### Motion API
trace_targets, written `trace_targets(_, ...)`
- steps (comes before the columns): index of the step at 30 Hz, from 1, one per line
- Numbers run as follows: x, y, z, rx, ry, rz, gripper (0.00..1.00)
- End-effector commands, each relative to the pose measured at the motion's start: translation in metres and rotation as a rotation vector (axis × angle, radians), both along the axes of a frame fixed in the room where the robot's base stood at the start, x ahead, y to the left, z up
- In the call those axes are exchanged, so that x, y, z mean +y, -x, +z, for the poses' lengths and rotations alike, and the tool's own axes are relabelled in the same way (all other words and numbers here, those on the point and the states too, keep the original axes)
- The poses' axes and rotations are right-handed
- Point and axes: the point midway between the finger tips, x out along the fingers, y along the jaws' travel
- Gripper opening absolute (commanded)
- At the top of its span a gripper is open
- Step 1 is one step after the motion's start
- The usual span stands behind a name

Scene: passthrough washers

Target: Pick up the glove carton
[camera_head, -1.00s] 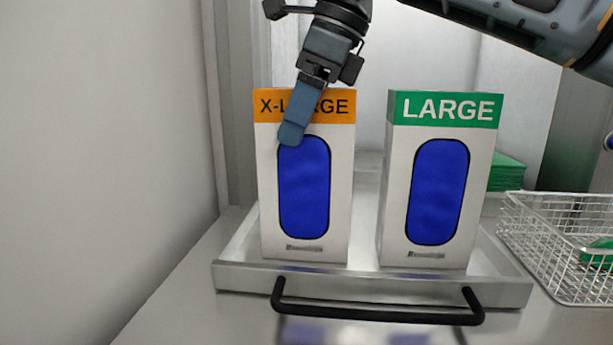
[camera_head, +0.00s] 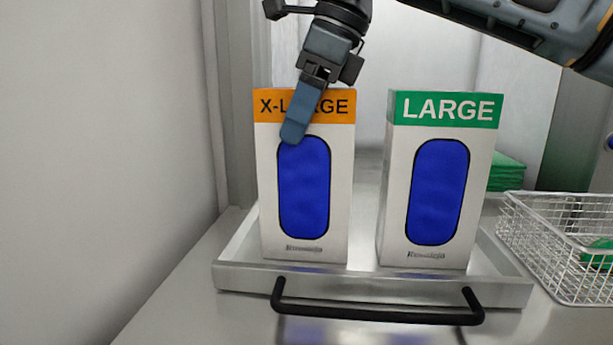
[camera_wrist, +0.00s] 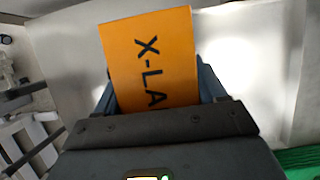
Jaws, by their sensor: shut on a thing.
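The X-LARGE glove carton (camera_head: 338,200) is white with an orange top band and a blue oval window. It stands upright in the left part of a metal tray (camera_head: 240,276). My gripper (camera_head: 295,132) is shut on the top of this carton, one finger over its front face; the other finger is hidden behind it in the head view. In the wrist view the carton's orange top (camera_wrist: 150,62) sits between the two fingers. A second carton, LARGE (camera_head: 399,200), white with a green band, stands upright to its right, apart from it.
The tray has a black handle (camera_head: 378,315) at its front. A white wire basket (camera_head: 560,250) with a green thing inside stands at the right. Green folded items (camera_head: 507,173) lie behind the LARGE carton. A pale wall (camera_head: 100,130) is on the left.

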Motion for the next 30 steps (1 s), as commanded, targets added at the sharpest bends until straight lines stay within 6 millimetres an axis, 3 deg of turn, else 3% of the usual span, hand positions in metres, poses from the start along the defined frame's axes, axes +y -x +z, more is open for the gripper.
trace_targets(5,0.0,0.0,0.0,0.0,0.0,0.0,0.0)
trace_targets(17,0.0,0.0,0.007,-0.001,-0.001,0.001,0.0)
trace_targets(30,0.001,0.0,0.082,-0.004,-0.002,-0.001,0.0)
